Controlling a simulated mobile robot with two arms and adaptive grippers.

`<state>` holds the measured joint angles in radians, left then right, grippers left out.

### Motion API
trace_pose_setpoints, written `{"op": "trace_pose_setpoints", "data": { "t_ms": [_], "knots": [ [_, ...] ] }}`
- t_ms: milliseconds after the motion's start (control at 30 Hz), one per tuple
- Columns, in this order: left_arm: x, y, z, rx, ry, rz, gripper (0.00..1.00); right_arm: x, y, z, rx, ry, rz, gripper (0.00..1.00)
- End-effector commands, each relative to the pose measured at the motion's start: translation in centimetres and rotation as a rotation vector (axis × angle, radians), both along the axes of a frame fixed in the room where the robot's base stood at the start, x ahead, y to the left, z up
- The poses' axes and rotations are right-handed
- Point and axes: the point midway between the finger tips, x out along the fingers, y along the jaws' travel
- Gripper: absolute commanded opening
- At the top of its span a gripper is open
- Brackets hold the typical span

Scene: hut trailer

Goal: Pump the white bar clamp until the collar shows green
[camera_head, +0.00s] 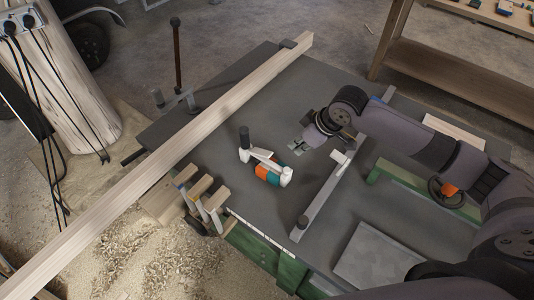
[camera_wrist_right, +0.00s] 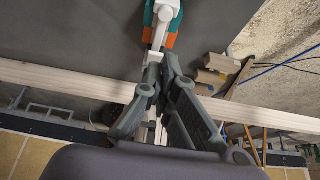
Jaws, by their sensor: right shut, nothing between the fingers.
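A white clamp-like tool (camera_head: 267,156) with a black knob and orange and teal parts lies on the dark grey bench top. It also shows at the top of the right wrist view (camera_wrist_right: 160,35). No separate collar indicator can be made out. My right gripper (camera_head: 299,146) is shut and empty, just right of the tool in the head view. In the wrist view its fingertips (camera_wrist_right: 162,62) appear close to the tool's white end; whether they touch it I cannot tell. My left gripper is not in view.
A long grey bar with a white head (camera_head: 318,208) lies right of the tool. A long wooden beam (camera_head: 190,137) crosses the bench (camera_head: 220,205). Wood-handled tools (camera_head: 207,196) stand at the near edge. A grey plate (camera_head: 378,257) lies at the near right.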

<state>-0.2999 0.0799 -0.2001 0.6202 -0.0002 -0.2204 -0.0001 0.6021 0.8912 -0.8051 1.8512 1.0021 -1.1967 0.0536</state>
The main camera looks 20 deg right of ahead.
Motion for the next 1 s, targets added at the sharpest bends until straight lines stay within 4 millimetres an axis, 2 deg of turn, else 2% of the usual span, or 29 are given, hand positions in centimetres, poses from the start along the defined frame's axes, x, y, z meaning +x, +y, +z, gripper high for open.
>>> {"op": "trace_pose_setpoints", "data": {
  "t_ms": [233,600,800,1000],
  "knots": [
    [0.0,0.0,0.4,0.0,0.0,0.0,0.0,0.5,0.2,0.0,-0.003,0.009,-0.004,0.0],
    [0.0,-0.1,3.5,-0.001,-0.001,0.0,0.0,5.0,3.5,-1.7,-0.09,0.126,-0.009,0.0],
    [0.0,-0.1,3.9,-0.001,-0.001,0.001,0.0,5.7,4.4,-2.3,-0.122,0.158,-0.004,0.0],
    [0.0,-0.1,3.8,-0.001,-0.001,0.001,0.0,5.7,4.4,-2.4,-0.125,0.16,-0.002,0.0]
  ]
}}
